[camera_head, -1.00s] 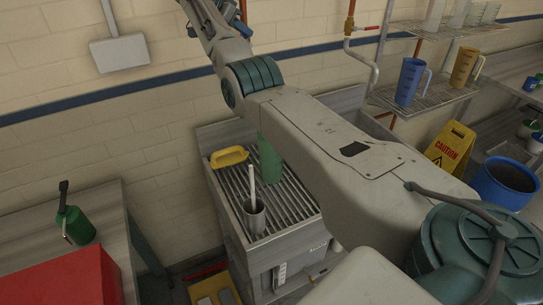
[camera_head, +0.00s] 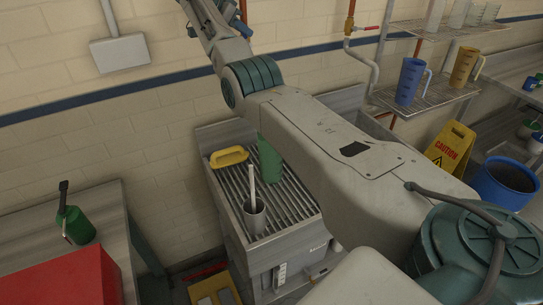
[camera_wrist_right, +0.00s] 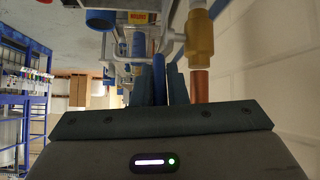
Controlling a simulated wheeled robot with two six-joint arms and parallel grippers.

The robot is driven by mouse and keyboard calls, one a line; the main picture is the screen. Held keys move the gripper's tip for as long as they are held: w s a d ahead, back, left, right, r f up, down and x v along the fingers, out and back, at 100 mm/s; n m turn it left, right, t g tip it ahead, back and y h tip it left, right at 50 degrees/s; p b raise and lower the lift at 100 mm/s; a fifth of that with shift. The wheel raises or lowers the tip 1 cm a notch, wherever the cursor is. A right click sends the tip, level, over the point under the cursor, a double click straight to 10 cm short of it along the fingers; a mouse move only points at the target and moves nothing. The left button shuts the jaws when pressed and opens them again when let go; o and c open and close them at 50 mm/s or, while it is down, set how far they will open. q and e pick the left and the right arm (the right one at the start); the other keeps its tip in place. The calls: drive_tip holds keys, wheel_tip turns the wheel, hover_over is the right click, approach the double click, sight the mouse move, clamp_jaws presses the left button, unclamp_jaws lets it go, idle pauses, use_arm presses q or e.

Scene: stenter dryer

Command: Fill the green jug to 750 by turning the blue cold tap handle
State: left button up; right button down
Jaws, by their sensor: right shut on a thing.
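The green jug (camera_head: 269,158) stands on the ribbed draining board (camera_head: 288,205), partly hidden behind my right arm. Its scale and water level cannot be seen. My right gripper (camera_head: 240,22) is up at the wall near the top edge of the head view. In the right wrist view its dark fingers (camera_wrist_right: 161,86) are closed on a narrow blue piece, which looks like the blue tap handle (camera_wrist_right: 159,69). A brass fitting (camera_wrist_right: 199,36) on a copper pipe (camera_wrist_right: 200,86) is just right of the fingers. My left gripper is not in view.
A grey cup (camera_head: 254,216) with a white stick and a yellow item (camera_head: 229,156) are on the draining board. A shelf with blue (camera_head: 408,82) and amber (camera_head: 464,67) jugs, a caution sign (camera_head: 450,147) and a blue bucket (camera_head: 506,184) are at right. A red box (camera_head: 65,280) is at lower left.

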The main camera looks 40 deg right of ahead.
drive_tip(key=shift+f, duration=0.1)
idle(0.5)
drive_tip(key=shift+w+a+f+h, duration=0.1)
drive_tip(key=shift+a+f+h, duration=0.15)
drive_tip(key=shift+a+h, duration=0.4)
drive_tip(key=shift+f+g+h, duration=0.1)
drive_tip(key=shift+g+h, duration=0.2)
drive_tip(key=shift+h, duration=0.45)
idle(3.2)
drive_tip(key=h, duration=0.1)
drive_tip(key=a+f+h+b, duration=0.1)
drive_tip(key=h+b, duration=0.1)
drive_tip(key=h, duration=0.1)
drive_tip(key=shift+w+a+f+g, duration=0.25)
drive_tip(key=shift+a+f+g, duration=0.05)
